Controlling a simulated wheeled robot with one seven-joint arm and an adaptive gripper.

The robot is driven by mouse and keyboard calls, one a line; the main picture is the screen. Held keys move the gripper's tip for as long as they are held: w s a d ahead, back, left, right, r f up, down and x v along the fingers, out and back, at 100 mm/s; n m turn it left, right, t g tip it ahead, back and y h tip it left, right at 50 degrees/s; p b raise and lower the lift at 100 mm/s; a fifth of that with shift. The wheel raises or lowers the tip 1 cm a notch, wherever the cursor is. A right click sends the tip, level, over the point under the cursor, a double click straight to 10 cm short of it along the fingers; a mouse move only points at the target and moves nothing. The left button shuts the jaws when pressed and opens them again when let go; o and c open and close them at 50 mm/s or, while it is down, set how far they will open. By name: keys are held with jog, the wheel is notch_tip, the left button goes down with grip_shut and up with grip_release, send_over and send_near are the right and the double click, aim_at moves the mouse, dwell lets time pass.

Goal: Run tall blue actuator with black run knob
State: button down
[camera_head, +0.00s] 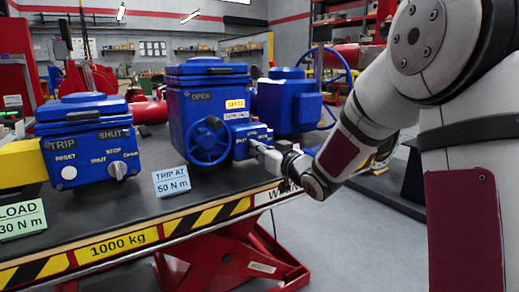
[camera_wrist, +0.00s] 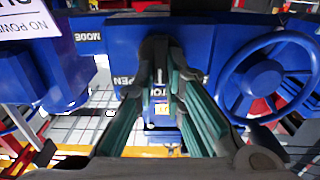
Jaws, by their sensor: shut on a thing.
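The tall blue actuator (camera_head: 185,112) stands on the bench in the middle of the head view, with OPEN on its face and a blue handwheel (camera_head: 207,141) on its front. A smaller blue control box (camera_head: 245,133) juts from its right side. My gripper (camera_head: 257,148) reaches that box from the right. In the wrist view, which looks upside down, my gripper (camera_wrist: 160,62) has its fingers closed together on a dark knob on the blue box (camera_wrist: 115,42). The fingers hide most of the knob. The handwheel (camera_wrist: 267,75) is on the right there.
A shorter blue actuator (camera_head: 88,125) with TRIP and SHUT stands at the left, by a yellow part (camera_head: 22,163). Another blue actuator (camera_head: 288,103) stands behind right. A TRIP AT 50 N m card (camera_head: 171,181) and a LOAD card (camera_head: 21,219) stand near the front edge.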

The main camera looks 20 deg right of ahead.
jog(key=shift+m, duration=0.3)
jog(key=m+p, duration=0.2)
jog(key=m, duration=0.1)
jog(key=m+p, duration=0.1)
jog(key=p, duration=0.1)
jog(key=shift+d+m, duration=0.25)
jog(key=shift+m, duration=0.05)
jog(key=shift+w+d+f+m+p, duration=0.1)
jog(key=shift+m+p, duration=0.55)
jog(key=shift+m, duration=0.25)
jog(key=shift+d+f+m+p, duration=0.1)
jog(key=shift+m+p, duration=0.5)
jog(key=shift+m, duration=0.3)
jog(key=c, duration=1.7)
grip_release()
jog(key=shift+o, duration=0.2)
